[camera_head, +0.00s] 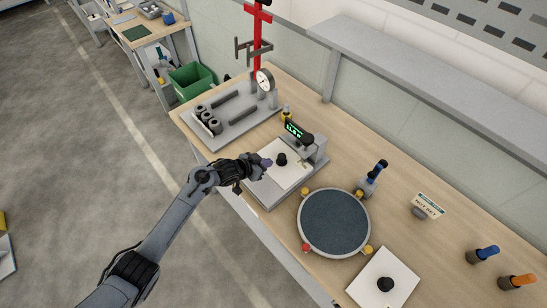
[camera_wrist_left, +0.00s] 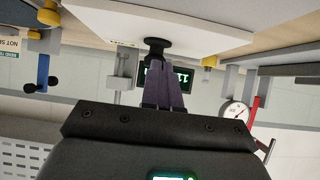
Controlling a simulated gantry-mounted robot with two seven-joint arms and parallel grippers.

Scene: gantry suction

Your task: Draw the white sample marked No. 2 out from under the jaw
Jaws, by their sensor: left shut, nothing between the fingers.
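A white square sample (camera_head: 288,171) with a black knob (camera_head: 282,159) lies on the grey tester (camera_head: 310,160), its back edge by the tester's jaw (camera_head: 306,141). No number is legible on it. My left gripper (camera_head: 266,163) is just left of the knob, shut and empty. In the left wrist view, tilted upside down, the fingertips (camera_wrist_left: 163,82) are close to the knob (camera_wrist_left: 157,47) below the white plate (camera_wrist_left: 175,20); I cannot tell whether they touch it. My right gripper is out of view.
A round dark plate (camera_head: 334,222) with coloured corner knobs stands right of the tester. Another white plate with a knob (camera_head: 404,277) lies at the front right. A dial-gauge fixture (camera_head: 240,115) stands behind left. A blue-handled tool (camera_head: 372,177) and a small sign (camera_head: 428,206) are farther right.

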